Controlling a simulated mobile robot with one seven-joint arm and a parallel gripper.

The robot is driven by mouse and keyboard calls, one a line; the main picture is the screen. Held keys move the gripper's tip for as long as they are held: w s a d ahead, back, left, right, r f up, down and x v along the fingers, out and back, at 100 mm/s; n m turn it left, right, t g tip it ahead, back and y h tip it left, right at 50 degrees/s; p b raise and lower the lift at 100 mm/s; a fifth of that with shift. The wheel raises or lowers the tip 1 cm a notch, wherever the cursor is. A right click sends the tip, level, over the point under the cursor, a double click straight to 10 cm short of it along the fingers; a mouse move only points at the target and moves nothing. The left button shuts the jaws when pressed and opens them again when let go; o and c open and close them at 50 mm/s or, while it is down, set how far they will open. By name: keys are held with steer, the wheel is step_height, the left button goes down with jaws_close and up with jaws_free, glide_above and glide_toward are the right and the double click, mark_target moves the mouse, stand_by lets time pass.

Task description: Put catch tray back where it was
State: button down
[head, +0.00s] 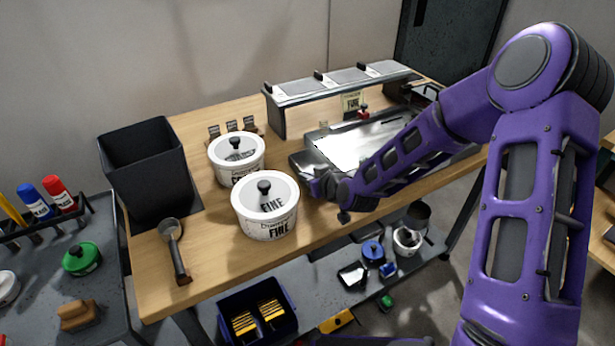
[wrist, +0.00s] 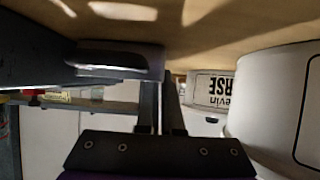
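My gripper (head: 323,186) is low over the bench at the tray's near left corner, partly hidden by my wrist. In the wrist view my two fingers (wrist: 162,105) stand close together, with their tips by a dark, glossy-edged part (wrist: 115,60), perhaps the tray's end. I cannot tell whether they hold it.
A white tub marked FINE (head: 266,208) stands left of my gripper; the coarse tub (head: 236,155) is behind it and shows its label in the wrist view (wrist: 212,85). A black bin (head: 148,165) and scoop (head: 174,246) are further left. The front bench edge is clear.

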steer(key=c, duration=1.1)
jaws_free()
steer(key=shift+r+p, duration=0.25)
steer(key=shift+p, duration=0.15)
steer(key=p+v, duration=0.1)
steer(key=v, duration=1.1)
steer(key=shift+f+p, duration=0.1)
steer(key=shift+p, duration=0.3)
steer(key=shift+w, duration=0.1)
